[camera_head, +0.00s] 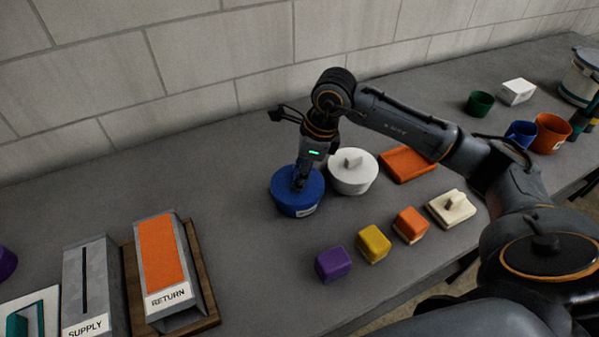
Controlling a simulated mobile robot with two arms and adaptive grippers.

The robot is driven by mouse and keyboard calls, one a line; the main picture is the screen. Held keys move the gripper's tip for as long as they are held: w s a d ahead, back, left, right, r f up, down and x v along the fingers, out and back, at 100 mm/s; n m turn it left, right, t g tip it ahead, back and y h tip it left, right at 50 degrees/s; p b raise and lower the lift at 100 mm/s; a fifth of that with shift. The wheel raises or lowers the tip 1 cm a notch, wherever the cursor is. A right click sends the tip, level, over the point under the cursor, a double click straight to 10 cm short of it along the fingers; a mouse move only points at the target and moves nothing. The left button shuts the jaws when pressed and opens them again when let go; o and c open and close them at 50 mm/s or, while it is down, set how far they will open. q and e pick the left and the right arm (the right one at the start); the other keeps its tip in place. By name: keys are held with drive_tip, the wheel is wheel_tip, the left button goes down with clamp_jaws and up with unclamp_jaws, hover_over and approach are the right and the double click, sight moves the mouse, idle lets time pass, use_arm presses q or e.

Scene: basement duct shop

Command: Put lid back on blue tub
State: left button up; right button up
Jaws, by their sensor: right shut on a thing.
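The blue tub (297,207) stands on the grey bench, with a white label low on its front. A round blue lid (283,180) is on top of it and looks level; I cannot tell whether it is fully seated. My right gripper (300,184) points down onto the middle of the lid. It is shut on the lid's handle, which its fingers mostly hide. A white tub with a white lid (353,172) stands just right of the blue tub. My left gripper is not in view.
Purple (333,264), yellow (374,244) and orange (410,225) blocks lie in front, near a cream lidded box (451,208). An orange tray (407,163) lies behind, under my right arm. The SUPPLY (88,285) and RETURN (165,265) ducts stand left. Bench left of the blue tub is clear.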

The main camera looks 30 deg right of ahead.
idle(0.8)
drive_tip(key=o, duration=1)
drive_tip(key=o, duration=0.5)
drive_tip(key=shift+r+p, duration=1.65)
drive_tip(key=shift+r, duration=1.9)
